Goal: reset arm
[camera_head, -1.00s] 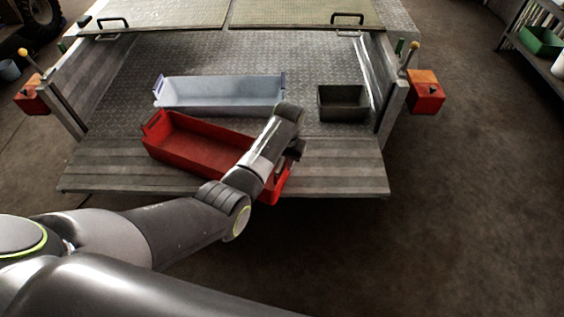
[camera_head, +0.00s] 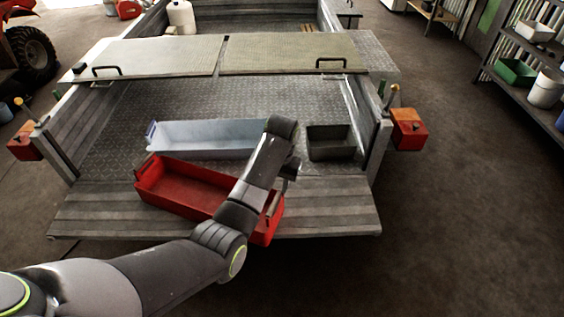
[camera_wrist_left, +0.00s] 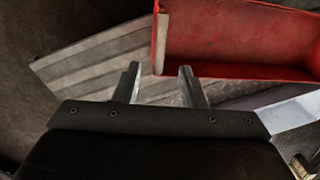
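My left arm reaches in from the lower left over the truck's lowered tailgate. Its gripper is mostly hidden by the wrist in the head view, at the right end of a long red bin (camera_head: 185,187). In the left wrist view, the two fingers (camera_wrist_left: 160,78) are apart, with the end of the red bin (camera_wrist_left: 240,40) at the level of their tips. A pale strip on that end shows between the tips; I cannot tell if they touch it. The bin lies tilted across the tailgate (camera_head: 330,207). My right gripper is not in view.
A pale blue bin (camera_head: 200,138) and a small dark bin (camera_head: 331,143) stand on the metal bed behind. Orange boxes (camera_head: 408,130) flank the tailgate on both sides. A shelf (camera_head: 520,95) stands at the right. The floor between is clear.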

